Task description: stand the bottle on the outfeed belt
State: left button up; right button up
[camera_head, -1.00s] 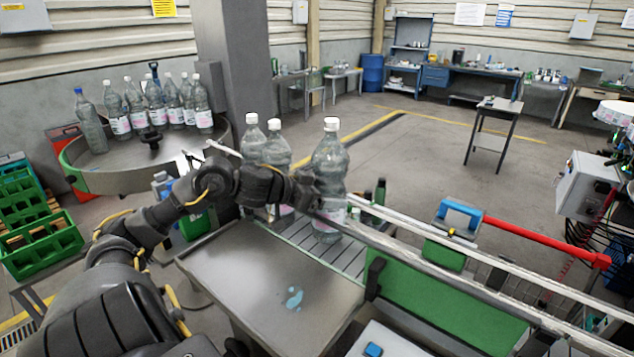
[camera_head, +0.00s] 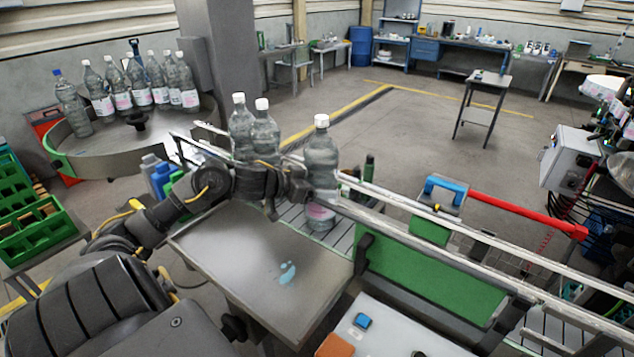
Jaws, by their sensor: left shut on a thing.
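A clear bottle (camera_head: 321,160) with a white cap and a pink-white label stands upright in my left gripper (camera_head: 303,190). The gripper is shut on its side from the left and partly covers it. The bottle's base is over the slatted outfeed belt (camera_head: 343,238), between the steel plate and the rails. I cannot tell whether the base touches the slats. Two similar bottles (camera_head: 240,130) (camera_head: 264,135) stand close together behind my gripper, their lower parts hidden by it. My right gripper is not in view.
A round table (camera_head: 105,150) at the left carries several bottles, one blue-capped. A steel plate (camera_head: 225,265) with a blue smear lies before the belt. A green side panel (camera_head: 430,285) and long rails (camera_head: 450,240) run right. Green crates (camera_head: 40,230) stand at the left.

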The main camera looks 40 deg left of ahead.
pick_arm(q)
jog(key=shift+w+r, duration=0.1)
jog(key=shift+r, duration=0.05)
jog(key=o, duration=2)
jog(key=shift+f, duration=0.2)
jog(key=shift+s, duration=0.2)
jog(key=shift+r, duration=0.15)
jog(key=shift+s+a+b, duration=0.15)
jog(key=shift+s+b, duration=0.2)
jog(key=shift+s, duration=0.05)
jog(key=shift+b+v, duration=1.35)
jog(key=shift+v, duration=4.2)
jog(key=shift+r, duration=0.15)
